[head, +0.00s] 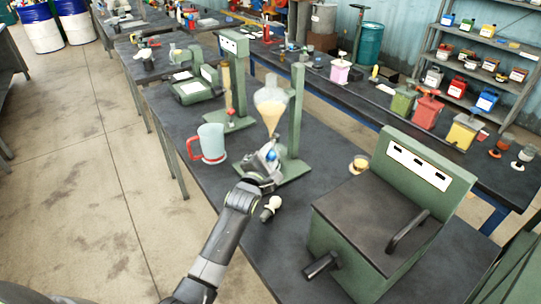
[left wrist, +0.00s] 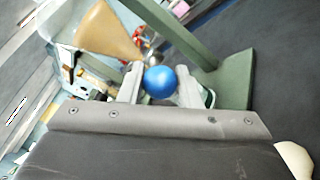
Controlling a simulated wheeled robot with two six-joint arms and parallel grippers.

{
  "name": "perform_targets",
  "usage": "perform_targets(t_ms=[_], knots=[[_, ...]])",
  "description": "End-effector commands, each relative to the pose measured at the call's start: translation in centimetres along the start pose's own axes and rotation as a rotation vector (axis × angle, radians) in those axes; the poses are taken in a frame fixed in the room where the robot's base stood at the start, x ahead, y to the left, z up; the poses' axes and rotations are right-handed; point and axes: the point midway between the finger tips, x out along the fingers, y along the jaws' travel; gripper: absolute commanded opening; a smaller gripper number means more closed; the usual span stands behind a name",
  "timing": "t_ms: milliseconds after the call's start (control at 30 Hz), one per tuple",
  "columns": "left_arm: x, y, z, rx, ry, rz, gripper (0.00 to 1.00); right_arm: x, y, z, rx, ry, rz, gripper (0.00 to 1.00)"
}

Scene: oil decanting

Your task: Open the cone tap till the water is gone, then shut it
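The glass cone (head: 271,108) holds tan liquid in its lower part and hangs on a green stand (head: 297,110). It also shows in the left wrist view (left wrist: 105,35), upper left. A round blue knob (head: 271,155) sits below the cone. My left gripper (head: 268,160) is at this knob. In the left wrist view, the blue knob (left wrist: 160,82) fills the gap between the two fingers, which seem to touch it on both sides. The tap body and the outlet are mostly hidden by the gripper. My right gripper is not in view.
A clear jug with a red handle (head: 212,143) stands left of the stand. A cream-knobbed item (head: 270,207) lies near my left forearm. A large green box with a dark lid (head: 375,225) is on the right. A small cup (head: 359,164) stands behind it.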

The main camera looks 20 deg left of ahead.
Motion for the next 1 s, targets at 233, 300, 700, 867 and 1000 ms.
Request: perform_targets(t_ms=[233,300,700,867,1000], knots=[[0.02,-0.01,0.0,0.0,0.0,-0.001,0.0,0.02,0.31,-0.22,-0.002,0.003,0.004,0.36],[0.02,-0.04,0.01,0.0,0.0,-0.001,0.0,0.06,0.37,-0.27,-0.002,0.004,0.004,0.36],[0.12,-0.34,0.4,-0.003,0.0,-0.001,0.0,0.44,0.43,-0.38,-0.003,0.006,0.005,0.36],[0.17,-0.48,0.57,-0.003,-0.001,-0.001,0.0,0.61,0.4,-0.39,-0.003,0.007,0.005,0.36],[0.25,-0.65,0.77,-0.004,-0.001,-0.001,0.0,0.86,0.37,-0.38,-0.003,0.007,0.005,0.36]])
